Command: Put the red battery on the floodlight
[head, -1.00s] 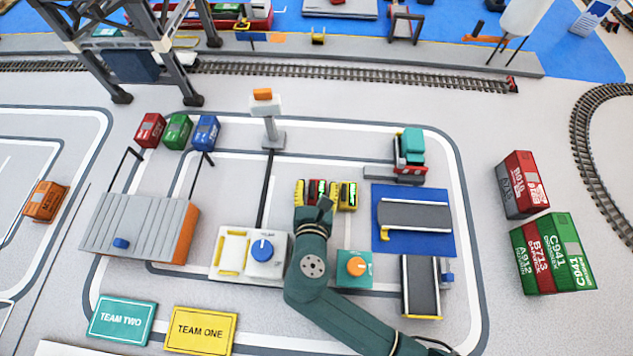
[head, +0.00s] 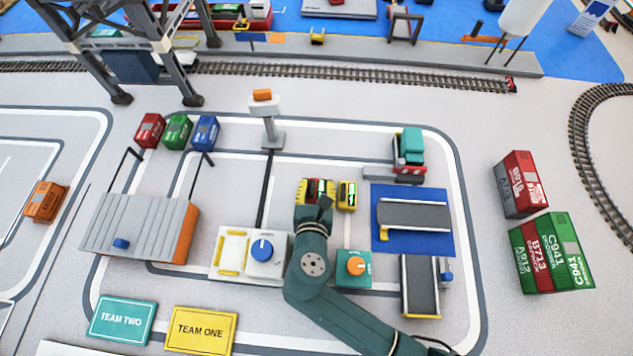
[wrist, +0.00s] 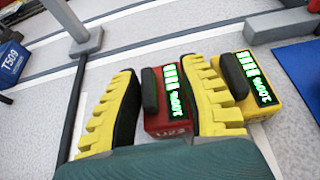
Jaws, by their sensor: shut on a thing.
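The red battery (wrist: 167,112) has a black grip and a green charge display. It stands between the two yellow ribbed fingers of my gripper (wrist: 160,72), which is shut on it. The head view shows my gripper (head: 316,187) from above with the red battery (head: 318,191) between the fingers. Whether the battery touches the floor cannot be told. A grey post with a white head and an orange block on top, which looks like the floodlight (head: 267,108), stands beyond my gripper, a little left. Its base (wrist: 86,38) shows in the wrist view.
A yellow battery (head: 347,195) stands close to the right of my gripper. A white panel with a blue knob (head: 262,251) and a teal box with an orange knob (head: 356,266) lie nearer. A teal and red truck (head: 410,148) is at right. The floor before the post is mostly clear.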

